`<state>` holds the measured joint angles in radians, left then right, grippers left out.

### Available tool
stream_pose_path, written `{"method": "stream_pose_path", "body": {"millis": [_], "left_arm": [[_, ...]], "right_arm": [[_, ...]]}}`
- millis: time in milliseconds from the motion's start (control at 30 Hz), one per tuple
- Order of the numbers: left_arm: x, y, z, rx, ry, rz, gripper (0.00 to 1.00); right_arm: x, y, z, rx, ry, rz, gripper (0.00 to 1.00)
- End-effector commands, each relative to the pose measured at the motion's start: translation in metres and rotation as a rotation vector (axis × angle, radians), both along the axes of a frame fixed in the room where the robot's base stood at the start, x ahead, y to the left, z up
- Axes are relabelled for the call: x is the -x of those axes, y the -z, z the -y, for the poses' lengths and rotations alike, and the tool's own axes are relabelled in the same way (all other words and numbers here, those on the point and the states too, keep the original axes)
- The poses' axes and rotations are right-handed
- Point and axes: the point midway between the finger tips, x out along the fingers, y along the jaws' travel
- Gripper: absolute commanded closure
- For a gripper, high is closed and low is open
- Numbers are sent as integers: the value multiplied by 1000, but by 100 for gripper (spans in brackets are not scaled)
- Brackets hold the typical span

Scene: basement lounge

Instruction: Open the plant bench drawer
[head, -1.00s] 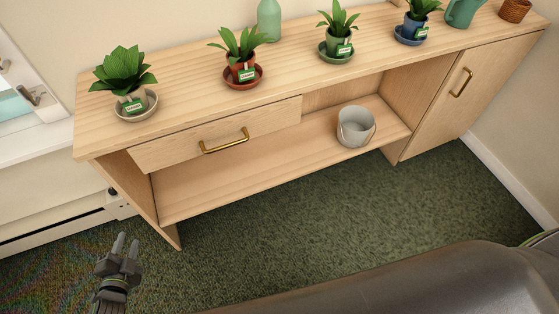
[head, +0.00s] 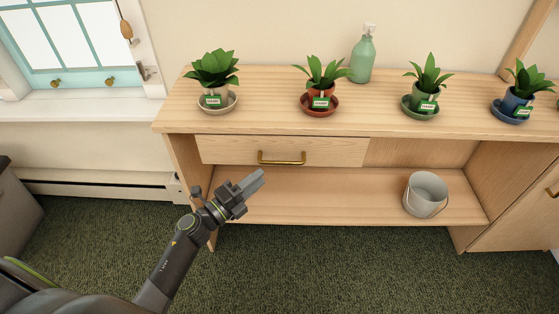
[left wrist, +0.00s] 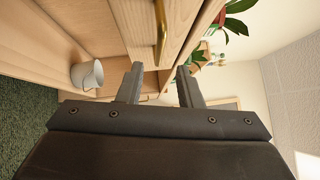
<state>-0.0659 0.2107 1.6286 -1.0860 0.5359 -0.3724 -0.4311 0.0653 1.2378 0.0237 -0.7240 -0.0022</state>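The plant bench (head: 450,122) is pale wood and stands against the wall. Its drawer (head: 225,150) sits under the top at the left and looks closed. A brass bar handle (head: 281,158) is on the drawer front; in the left wrist view the handle (left wrist: 160,28) shows at the top, beyond the fingers. My left gripper (head: 252,183) is just below and left of the handle in the head view, apart from it. The left wrist view shows its two fingers (left wrist: 160,84) spread with nothing between them. My right gripper is not in view.
Several potted plants on saucers, such as the one in a red pot (head: 320,103), and a green bottle (head: 362,58) stand on the bench top. A grey bucket (head: 425,194) is on the lower shelf. Green carpet (head: 330,270) in front is clear.

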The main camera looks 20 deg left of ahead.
Motion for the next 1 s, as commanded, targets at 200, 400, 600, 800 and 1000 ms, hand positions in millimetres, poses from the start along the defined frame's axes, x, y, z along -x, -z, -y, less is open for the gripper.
{"method": "stream_pose_path", "body": {"millis": [200,400,600,800,1000], "left_arm": [[-41,-7,23,2,0,1,67],[-65,-10,36,2,0,0,67],[-73,-11,41,2,-1,-1,67],[-74,-11,41,1,-1,-2,67],[-73,-11,41,1,-1,0,88]], "right_arm": [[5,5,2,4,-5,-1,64],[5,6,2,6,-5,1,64],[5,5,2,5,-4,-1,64],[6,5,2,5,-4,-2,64],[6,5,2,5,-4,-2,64]]}}
